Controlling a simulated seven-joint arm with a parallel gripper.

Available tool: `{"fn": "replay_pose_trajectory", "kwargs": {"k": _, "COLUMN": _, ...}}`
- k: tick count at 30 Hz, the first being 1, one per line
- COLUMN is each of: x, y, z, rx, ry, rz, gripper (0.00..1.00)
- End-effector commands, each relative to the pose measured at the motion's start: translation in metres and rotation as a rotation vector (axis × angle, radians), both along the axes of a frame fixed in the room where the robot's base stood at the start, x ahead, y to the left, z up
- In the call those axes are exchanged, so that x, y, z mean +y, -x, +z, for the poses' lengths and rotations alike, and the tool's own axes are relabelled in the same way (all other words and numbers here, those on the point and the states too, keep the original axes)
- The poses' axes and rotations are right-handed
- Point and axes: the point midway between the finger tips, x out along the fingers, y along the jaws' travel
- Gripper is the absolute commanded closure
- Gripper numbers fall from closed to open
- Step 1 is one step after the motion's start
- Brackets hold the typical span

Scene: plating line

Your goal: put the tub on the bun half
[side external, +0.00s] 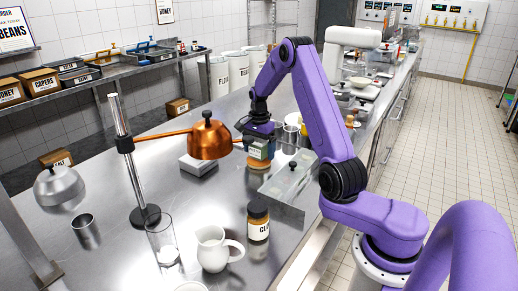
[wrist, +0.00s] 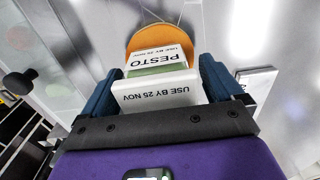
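The tub (wrist: 165,95) is a small box with a white lid and a green side, labelled PESTO and USE BY 25 NOV. It sits between the two blue fingers of my gripper (wrist: 158,70), which are closed against its sides. In the side external view the tub (side external: 259,152) hangs upright below my gripper (side external: 258,140). The orange-brown bun half (side external: 259,166) lies directly under it; the bun half also shows past the tub in the wrist view (wrist: 158,38). The tub is at or just above the bun; I cannot tell whether they touch.
A copper heat-lamp dome (side external: 208,140) on a stand is close left of my gripper. A clear lidded box (side external: 288,186) stands just right of the bun. A jar (side external: 258,222), a white jug (side external: 214,248) and a glass (side external: 162,243) stand nearer the front. A white box (side external: 198,166) lies left.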

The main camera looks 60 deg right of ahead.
Motion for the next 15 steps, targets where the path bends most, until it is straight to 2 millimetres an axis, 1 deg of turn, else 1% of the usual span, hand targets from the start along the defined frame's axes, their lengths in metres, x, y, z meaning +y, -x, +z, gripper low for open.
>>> {"fn": "replay_pose_trajectory", "kwargs": {"k": 5, "x": 0.000, "y": 0.000, "z": 0.001, "rx": -0.001, "ry": 0.000, "rz": 0.000, "gripper": 0.06}}
{"fn": "replay_pose_trajectory", "kwargs": {"k": 8, "x": 0.000, "y": -0.001, "z": 0.005, "rx": -0.002, "ry": 0.002, "rz": 0.000, "gripper": 0.06}}
{"fn": "replay_pose_trajectory", "kwargs": {"k": 11, "x": -0.001, "y": -0.001, "z": 0.017, "rx": -0.004, "ry": 0.003, "rz": 0.000, "gripper": 0.06}}
{"fn": "replay_pose_trajectory", "kwargs": {"k": 15, "x": -0.001, "y": -0.001, "z": 0.043, "rx": -0.006, "ry": 0.004, "rz": 0.000, "gripper": 0.06}}
